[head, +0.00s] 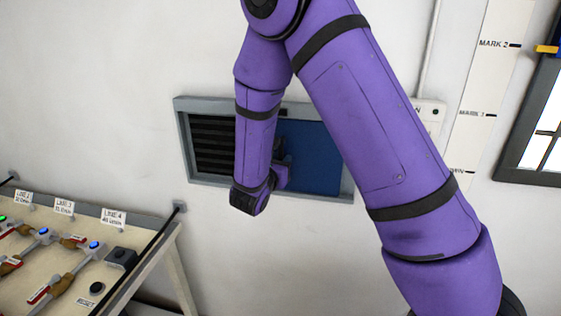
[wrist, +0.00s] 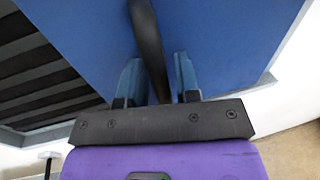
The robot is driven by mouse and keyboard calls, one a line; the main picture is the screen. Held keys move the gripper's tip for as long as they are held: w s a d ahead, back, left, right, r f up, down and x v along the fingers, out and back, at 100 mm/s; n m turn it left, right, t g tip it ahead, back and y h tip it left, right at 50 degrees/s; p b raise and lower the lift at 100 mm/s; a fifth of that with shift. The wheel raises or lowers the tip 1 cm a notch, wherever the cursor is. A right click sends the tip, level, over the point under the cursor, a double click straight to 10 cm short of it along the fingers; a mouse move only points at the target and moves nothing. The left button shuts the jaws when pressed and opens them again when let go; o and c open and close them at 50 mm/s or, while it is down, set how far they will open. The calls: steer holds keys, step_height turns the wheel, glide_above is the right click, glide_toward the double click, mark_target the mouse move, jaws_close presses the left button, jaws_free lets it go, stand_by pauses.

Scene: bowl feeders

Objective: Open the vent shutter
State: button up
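The vent shutter is a blue panel (head: 312,157) in a grey frame (head: 322,196) low on the wall. It covers the right part; dark louvres (head: 212,150) show at the left. My forearm hides the middle. In the wrist view the blue panel (wrist: 227,40) fills most of the picture, with louvres (wrist: 35,82) at the left. A black bar handle (wrist: 147,38) stands on the panel. My gripper (wrist: 158,75) has a finger on each side of the handle. A narrow gap shows at the right finger, so it looks open around the bar.
A bench (head: 140,222) with labelled lines, valves and a dark box (head: 121,258) stands at the lower left. A marked white strip (head: 487,95) and a dark-framed window (head: 540,135) are on the right. The wall left of the vent is bare.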

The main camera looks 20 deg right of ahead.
steer(key=shift+o, duration=0.6)
steer(key=shift+s+a, duration=0.15)
steer(key=shift+a, duration=0.1)
steer(key=v, duration=1)
steer(key=shift+s+r, duration=0.1)
